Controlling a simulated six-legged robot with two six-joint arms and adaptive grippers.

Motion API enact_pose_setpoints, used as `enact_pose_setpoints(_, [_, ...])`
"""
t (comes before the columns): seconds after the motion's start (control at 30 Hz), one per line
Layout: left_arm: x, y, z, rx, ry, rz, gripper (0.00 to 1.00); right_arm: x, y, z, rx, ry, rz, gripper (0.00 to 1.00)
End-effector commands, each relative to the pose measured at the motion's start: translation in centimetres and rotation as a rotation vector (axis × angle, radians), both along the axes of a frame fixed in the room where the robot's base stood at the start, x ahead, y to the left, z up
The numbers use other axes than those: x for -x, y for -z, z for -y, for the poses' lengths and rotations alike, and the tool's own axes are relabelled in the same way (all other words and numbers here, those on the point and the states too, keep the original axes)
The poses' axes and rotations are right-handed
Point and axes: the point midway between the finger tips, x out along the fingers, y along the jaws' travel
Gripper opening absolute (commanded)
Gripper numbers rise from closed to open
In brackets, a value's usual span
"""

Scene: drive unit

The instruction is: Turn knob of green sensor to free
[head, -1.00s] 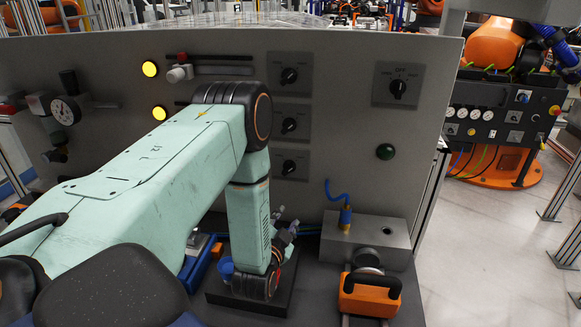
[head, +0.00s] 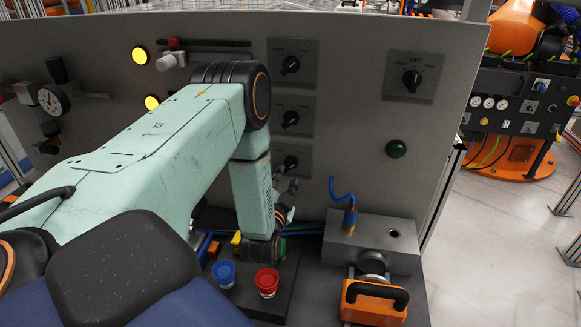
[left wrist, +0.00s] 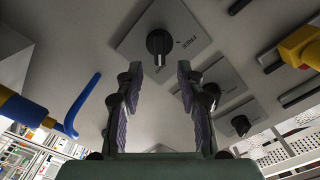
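Three dark rotary knobs on grey plates stand in a column on the grey panel. The lowest knob (head: 290,162) is partly hidden behind my left arm. It appears to be the nearest knob in the left wrist view (left wrist: 158,42), on a plate with a partly readable "FREE" label. My left gripper (left wrist: 160,80) is open and empty, its fingertips just short of this knob, one on either side in the picture. In the head view the left gripper (head: 287,198) is close below it. A green round piece (head: 283,250) shows beside my left wrist. My right gripper is out of view.
Another knob (head: 412,80) sits above a dark green dome (head: 396,149). A blue cup (head: 224,272) and red cup (head: 267,281) stand on the black base.

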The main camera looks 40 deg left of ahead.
Motion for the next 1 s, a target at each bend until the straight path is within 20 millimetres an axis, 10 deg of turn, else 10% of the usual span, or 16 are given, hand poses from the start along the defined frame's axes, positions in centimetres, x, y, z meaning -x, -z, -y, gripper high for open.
enact_pose_setpoints(0.77, [-5.1,0.0,-2.8,0.0,0.001,-0.001,0.38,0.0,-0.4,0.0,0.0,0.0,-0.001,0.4])
enact_pose_setpoints(1.0, [-5.0,0.0,-2.8,0.0,0.001,-0.001,0.17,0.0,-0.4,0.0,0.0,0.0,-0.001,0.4])
